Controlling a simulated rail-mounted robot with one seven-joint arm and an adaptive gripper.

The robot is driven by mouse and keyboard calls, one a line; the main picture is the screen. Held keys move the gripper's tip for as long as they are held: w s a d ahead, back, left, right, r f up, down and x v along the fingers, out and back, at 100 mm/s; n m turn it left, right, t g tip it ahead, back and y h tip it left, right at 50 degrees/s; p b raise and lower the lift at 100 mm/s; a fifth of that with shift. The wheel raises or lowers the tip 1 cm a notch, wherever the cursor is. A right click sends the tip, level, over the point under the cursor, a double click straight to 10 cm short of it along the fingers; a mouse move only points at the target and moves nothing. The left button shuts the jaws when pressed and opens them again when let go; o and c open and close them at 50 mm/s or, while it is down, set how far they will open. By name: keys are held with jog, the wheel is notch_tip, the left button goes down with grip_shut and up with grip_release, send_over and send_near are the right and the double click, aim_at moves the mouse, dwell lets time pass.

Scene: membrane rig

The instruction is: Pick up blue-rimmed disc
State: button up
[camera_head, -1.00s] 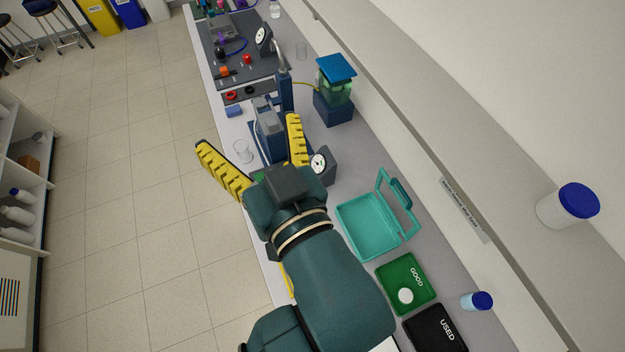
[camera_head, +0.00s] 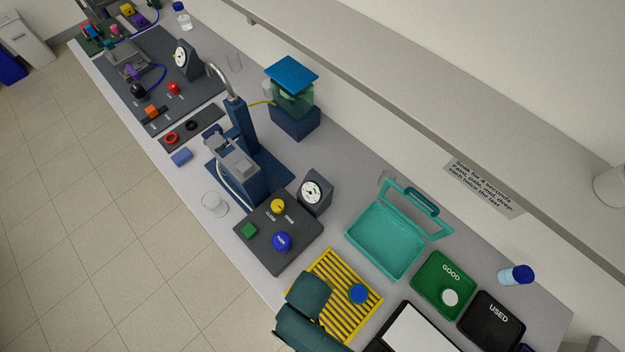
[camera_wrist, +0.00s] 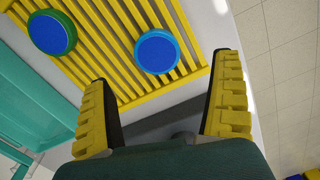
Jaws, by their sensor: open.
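The blue-rimmed disc (camera_wrist: 157,51) lies flat on a yellow slatted rack (camera_wrist: 118,78) in the wrist view. A second disc with a green rim and blue face (camera_wrist: 52,33) lies on the rack to its left. My gripper (camera_wrist: 162,68) is open and empty, its yellow ridged fingers spread on either side below the blue-rimmed disc in the picture, apart from it. In the head view one blue disc (camera_head: 358,293) shows on the yellow rack (camera_head: 335,325); I cannot tell which one it is. My arm covers part of the rack and hides the gripper there.
Around the rack stand a dark control panel (camera_head: 258,248) with buttons, an open teal box (camera_head: 375,258), a green GOOD tray (camera_head: 432,292) holding a white disc, and a black USED tray (camera_head: 488,333).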

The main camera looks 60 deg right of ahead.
jog(key=f, duration=0.6)
jog(key=shift+d+f, duration=0.25)
jog(key=shift+f, duration=0.05)
jog(key=c, duration=1.2)
